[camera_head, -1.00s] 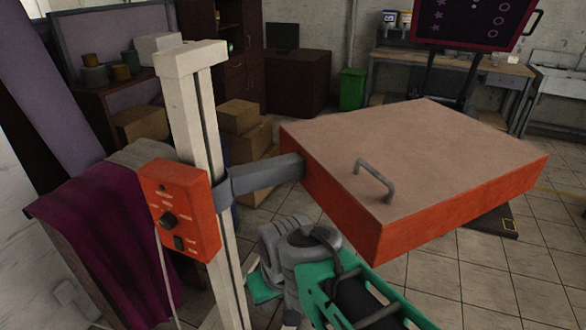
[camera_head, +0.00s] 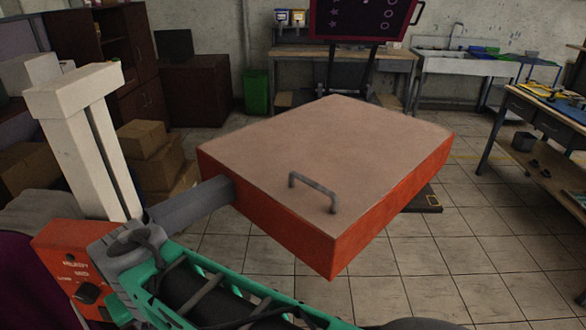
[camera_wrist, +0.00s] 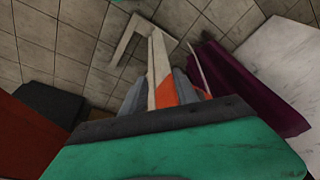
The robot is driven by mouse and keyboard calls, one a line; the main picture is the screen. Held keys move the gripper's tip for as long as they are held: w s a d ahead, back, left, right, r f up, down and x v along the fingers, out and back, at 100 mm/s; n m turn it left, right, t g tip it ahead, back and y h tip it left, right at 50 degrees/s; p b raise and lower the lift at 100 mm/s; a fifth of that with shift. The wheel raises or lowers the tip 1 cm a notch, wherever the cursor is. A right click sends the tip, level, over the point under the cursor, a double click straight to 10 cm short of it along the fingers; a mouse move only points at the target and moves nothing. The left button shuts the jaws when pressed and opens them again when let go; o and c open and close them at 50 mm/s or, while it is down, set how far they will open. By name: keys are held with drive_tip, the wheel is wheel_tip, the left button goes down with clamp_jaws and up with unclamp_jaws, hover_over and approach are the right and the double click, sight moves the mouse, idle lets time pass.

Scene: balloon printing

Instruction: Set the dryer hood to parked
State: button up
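The dryer hood (camera_head: 310,165) is a flat red-orange box with a tan top and a grey bar handle (camera_head: 313,190) near its front edge. A grey support arm (camera_head: 190,204) joins it to a cream column (camera_head: 92,150) at left. An orange control box (camera_head: 72,262) with a dark knob (camera_head: 86,293) sits low on the column, partly behind my arm. My green arm crosses the bottom of the head view, its grey wrist end beside the box. The wrist view shows the column (camera_wrist: 157,65) and part of the orange box (camera_wrist: 190,88). My fingers' opening is unclear.
A purple cloth (camera_wrist: 238,88) hangs beside the column. Cardboard boxes (camera_head: 155,160) stand behind it at left. A workbench (camera_head: 530,130) stands at right, and a sink counter (camera_head: 450,62) is at the back. Tiled floor is open right of the hood.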

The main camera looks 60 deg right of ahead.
drive_tip(key=w+d+r+m+h+p, duration=0.1)
drive_tip(key=w+d+r+m+p, duration=0.1)
drive_tip(key=d+r+m, duration=0.55)
drive_tip(key=m+g+p, duration=0.4)
drive_tip(key=m+p, duration=0.1)
drive_tip(key=m, duration=2.3)
approach(315, 183)
drive_tip(key=f+b, duration=0.1)
drive_tip(key=f, duration=0.1)
drive_tip(key=f+b, duration=0.1)
drive_tip(key=f, duration=0.2)
drive_tip(key=d+f+b, duration=0.1)
drive_tip(key=f, duration=0.1)
drive_tip(key=shift+s+d+f+b, duration=0.1)
drive_tip(key=shift+s+f+b, duration=0.25)
drive_tip(key=shift+s+f, duration=0.05)
drive_tip(key=shift+f, duration=0.15)
drive_tip(key=shift+c, duration=0.3)
clamp_jaws()
